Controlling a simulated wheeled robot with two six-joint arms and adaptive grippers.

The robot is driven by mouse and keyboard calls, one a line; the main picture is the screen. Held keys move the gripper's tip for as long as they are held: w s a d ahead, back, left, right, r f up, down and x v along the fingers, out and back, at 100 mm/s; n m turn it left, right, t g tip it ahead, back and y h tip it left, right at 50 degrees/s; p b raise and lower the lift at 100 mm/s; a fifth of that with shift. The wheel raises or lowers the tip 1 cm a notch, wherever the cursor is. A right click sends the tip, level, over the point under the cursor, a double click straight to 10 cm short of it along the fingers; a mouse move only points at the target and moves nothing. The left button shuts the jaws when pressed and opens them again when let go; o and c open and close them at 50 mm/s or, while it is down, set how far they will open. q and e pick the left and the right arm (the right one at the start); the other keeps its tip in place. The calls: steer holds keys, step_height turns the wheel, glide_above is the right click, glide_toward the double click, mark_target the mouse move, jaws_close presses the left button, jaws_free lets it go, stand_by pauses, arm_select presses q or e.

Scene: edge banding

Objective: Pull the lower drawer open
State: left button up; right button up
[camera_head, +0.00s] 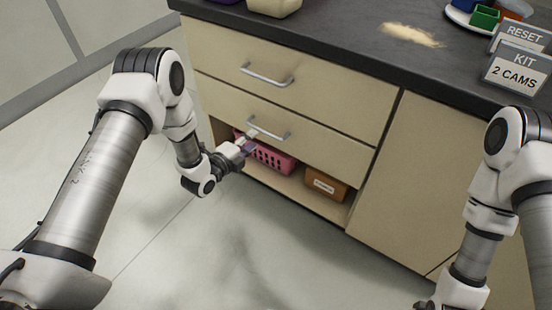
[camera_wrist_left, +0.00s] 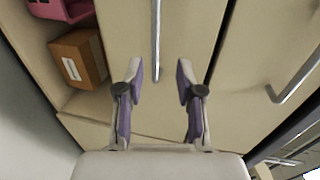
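The lower drawer (camera_head: 315,134) is the beige panel under the upper drawer, and it is shut. Its metal bar handle (camera_head: 272,131) shows partly behind my left fingers. My left gripper (camera_head: 253,135) is at this handle's left part. In the left wrist view the gripper (camera_wrist_left: 160,78) is open. The handle (camera_wrist_left: 155,35) runs lengthwise up the picture, its near end between the two fingertips with a gap on each side. The lower drawer front (camera_wrist_left: 190,25) lies behind it. My right arm shows at the right, but its fingers are outside the picture.
The upper drawer (camera_head: 312,92) with its own handle (camera_head: 267,77) is shut. An open shelf below holds a pink basket (camera_head: 270,158) and an orange-brown box (camera_head: 325,184). A dark countertop (camera_head: 340,45) carries signs and containers. The floor (camera_head: 240,250) in front is clear.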

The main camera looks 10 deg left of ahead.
mark_target(265, 132)
arm_select(q)
steer(key=x, duration=0.2)
steer(key=b+x, duration=0.1)
steer(key=x, duration=0.2)
steer(key=b+x, duration=0.1)
steer(key=x, duration=0.1)
steer(key=shift+w+f, duration=0.35)
arm_select(e)
step_height(265, 132, down, 3)
steer(key=shift+r, duration=0.1)
arm_select(q)
jaws_close()
